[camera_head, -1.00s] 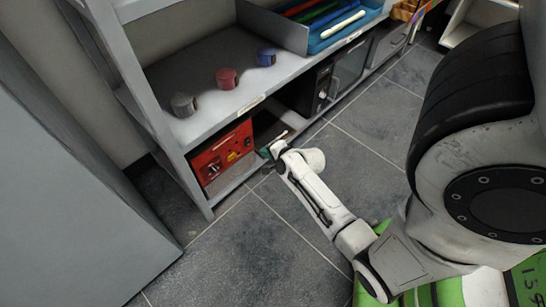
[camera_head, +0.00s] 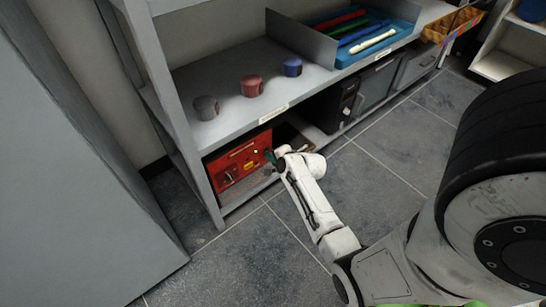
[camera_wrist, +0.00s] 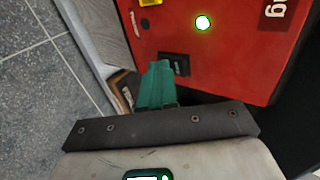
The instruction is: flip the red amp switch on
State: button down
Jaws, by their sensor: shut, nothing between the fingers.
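The red amp (camera_head: 236,166) sits on the lower shelf of the grey rack. Its red front (camera_wrist: 235,60) fills much of the wrist view. A small black switch (camera_wrist: 180,66) is set in that front, and a round green light (camera_wrist: 203,22) near it is glowing. My gripper (camera_head: 269,156) is at the amp's right end in the head view. In the wrist view its teal fingers (camera_wrist: 158,68) are closed together and empty, with the tips right beside the switch. I cannot tell whether they touch it. The fingers may hide part of the switch's surround.
Grey, red and blue knob-like pieces (camera_head: 250,87) stand on the shelf above, beside a blue tray (camera_head: 370,48). A black box (camera_head: 337,106) stands right of the amp on the lower shelf. Tiled floor (camera_head: 370,190) in front is open.

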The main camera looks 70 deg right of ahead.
jog(key=shift+r, duration=0.15)
jog(key=shift+r+p, duration=0.75)
jog(key=shift+p, duration=0.15)
jog(key=shift+s, duration=0.1)
